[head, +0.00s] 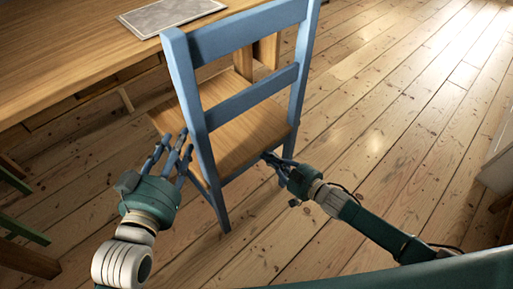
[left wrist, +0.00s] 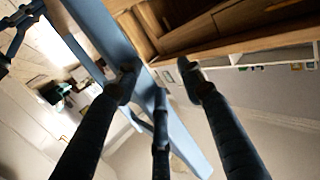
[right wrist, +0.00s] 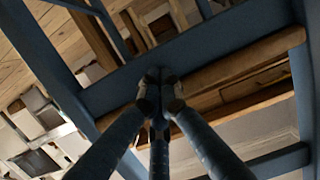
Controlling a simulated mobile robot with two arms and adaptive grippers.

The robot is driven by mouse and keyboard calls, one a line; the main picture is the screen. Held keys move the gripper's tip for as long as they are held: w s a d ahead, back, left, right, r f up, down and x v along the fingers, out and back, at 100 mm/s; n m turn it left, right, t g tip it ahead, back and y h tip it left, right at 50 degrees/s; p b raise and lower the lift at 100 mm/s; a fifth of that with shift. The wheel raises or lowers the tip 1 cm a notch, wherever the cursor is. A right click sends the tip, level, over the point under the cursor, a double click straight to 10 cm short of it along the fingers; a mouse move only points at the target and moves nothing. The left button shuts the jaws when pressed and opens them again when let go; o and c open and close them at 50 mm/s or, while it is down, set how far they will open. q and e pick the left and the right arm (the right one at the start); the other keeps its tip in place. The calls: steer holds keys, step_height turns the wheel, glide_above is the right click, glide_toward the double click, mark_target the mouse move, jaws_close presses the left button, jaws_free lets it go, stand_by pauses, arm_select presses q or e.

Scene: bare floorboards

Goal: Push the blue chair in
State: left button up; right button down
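The blue chair (head: 238,105) has a blue frame and a wooden seat (head: 238,140). Its back faces me and its far side meets the wooden table (head: 75,50). My left gripper (head: 172,148) is at the chair's left back post, with its fingers spread; in the left wrist view the blue post (left wrist: 100,32) passes by the fingertips. I cannot tell whether they touch. My right gripper (head: 272,160) is low by the right back post, near the seat's rear edge. Its fingertips (right wrist: 160,88) are drawn together, in front of a blue chair bar (right wrist: 205,52), with nothing visible between them.
A grey mat-like slab (head: 172,14) lies on the table. Green and brown furniture legs (head: 22,228) stand at the lower left, and a pale furniture piece (head: 500,160) is at the right edge. The floorboards (head: 400,120) right of the chair are clear.

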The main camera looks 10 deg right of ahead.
mark_target(178, 96)
steer(key=shift+w+a+r+b, duration=0.2)
steer(key=shift+w+a+b, duration=0.3)
steer(key=shift+w+a, duration=0.9)
steer(key=shift+w, duration=0.05)
steer(key=shift+w+a, duration=0.15)
steer(key=shift+w, duration=0.05)
arm_select(q)
steer(key=shift+s+d+r+t+h+b, duration=0.25)
steer(key=shift+r+t, duration=0.55)
steer(key=shift+r, duration=0.9)
steer(key=shift+w+d+r+t+h+b, duration=0.1)
steer(key=shift+d+r+t+h, duration=0.2)
steer(key=shift+r+t, duration=0.95)
steer(key=shift+s+d+r+t+h+b, duration=0.15)
steer(key=shift+r+t+h, duration=0.2)
steer(key=shift+r, duration=1.75)
arm_select(e)
steer(key=shift+w+a, duration=0.35)
steer(key=shift+w, duration=0.15)
arm_select(q)
steer(key=shift+s+r+t, duration=0.15)
steer(key=shift+r+t, duration=0.25)
steer(key=shift+r, duration=0.5)
arm_select(e)
steer(key=shift+w+a, duration=0.15)
steer(key=shift+w, duration=0.05)
